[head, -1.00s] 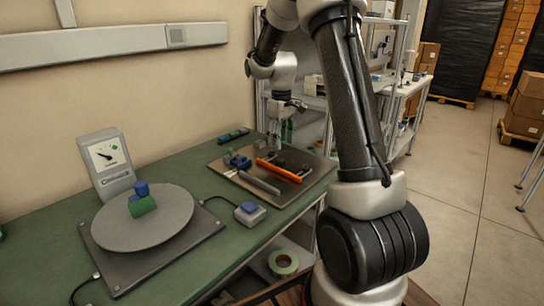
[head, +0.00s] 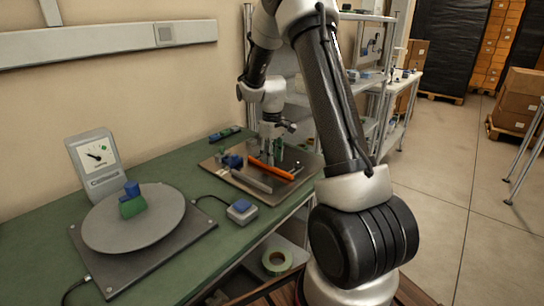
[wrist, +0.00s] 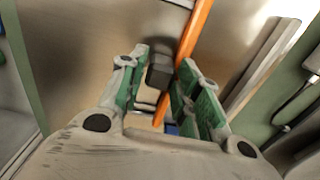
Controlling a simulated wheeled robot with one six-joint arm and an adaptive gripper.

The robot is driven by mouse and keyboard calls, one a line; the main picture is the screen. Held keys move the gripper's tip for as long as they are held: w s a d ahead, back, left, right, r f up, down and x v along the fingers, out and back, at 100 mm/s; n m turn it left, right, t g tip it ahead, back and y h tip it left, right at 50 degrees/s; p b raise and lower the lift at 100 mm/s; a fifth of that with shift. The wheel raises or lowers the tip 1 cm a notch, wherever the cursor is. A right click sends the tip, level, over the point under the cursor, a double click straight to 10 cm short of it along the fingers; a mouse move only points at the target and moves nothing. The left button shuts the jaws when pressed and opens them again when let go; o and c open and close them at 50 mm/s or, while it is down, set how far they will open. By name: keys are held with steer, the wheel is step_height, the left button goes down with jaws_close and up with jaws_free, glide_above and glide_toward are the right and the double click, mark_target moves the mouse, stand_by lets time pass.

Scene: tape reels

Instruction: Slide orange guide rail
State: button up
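The orange guide rail (head: 272,169) lies on the brown metal plate (head: 225,175) at the far end of the bench. In the wrist view the rail (wrist: 196,28) runs diagonally, passing behind my right-hand finger. My gripper (head: 272,150) is low over the plate, close to the rail. In the wrist view my gripper (wrist: 161,62) is open, its green-padded fingers on either side of a small dark grey block (wrist: 159,74) beside the rail. I cannot tell whether the fingers touch the block.
A grey bar (head: 251,181) lies on the plate, nearer the camera than the rail. A blue-topped button box (head: 241,211), a round turntable (head: 160,221) with green and blue blocks, and a dial gauge (head: 95,160) occupy the green bench. Shelves stand behind the arm.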

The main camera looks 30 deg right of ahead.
jaws_close()
steer(key=shift+w+d, duration=0.25)
steer(key=shift+d, duration=0.45)
steer(key=shift+w+d, duration=0.25)
steer(key=shift+d, duration=0.45)
steer(key=o, duration=0.5)
jaws_free()
steer(key=shift+d, duration=0.1)
steer(key=shift+o, duration=0.3)
steer(key=shift+r, duration=0.1)
step_height(320, 180, up, 12)
